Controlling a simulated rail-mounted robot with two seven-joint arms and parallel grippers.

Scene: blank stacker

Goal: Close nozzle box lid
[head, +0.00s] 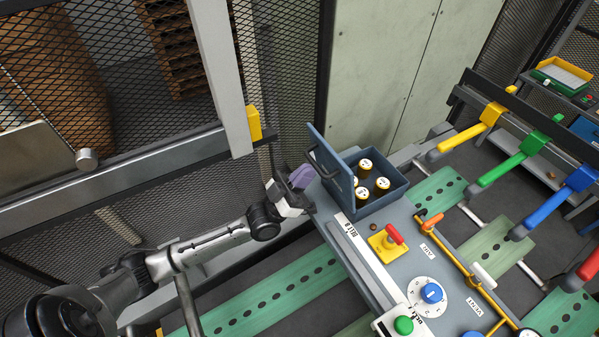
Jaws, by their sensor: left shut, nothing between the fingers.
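The nozzle box (385,204) is a blue-grey box on the far end of the grey console. Its lid (331,151) stands open, tilted up along the left side of the box, with a dark handle on its outer face. Several yellow nozzles with white round tops (382,184) stand inside. My left gripper (309,178) is shut and empty, just left of the lid on its outer side, close to the handle. I cannot tell whether it touches the lid. My right gripper is not in view.
A yellow block with a red lever (389,238), a blue knob (431,293) and a green button (403,325) are on the console nearer me. Mesh fencing (285,65) and a pale cabinet (385,60) stand behind. Coloured levers (520,160) are at the right.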

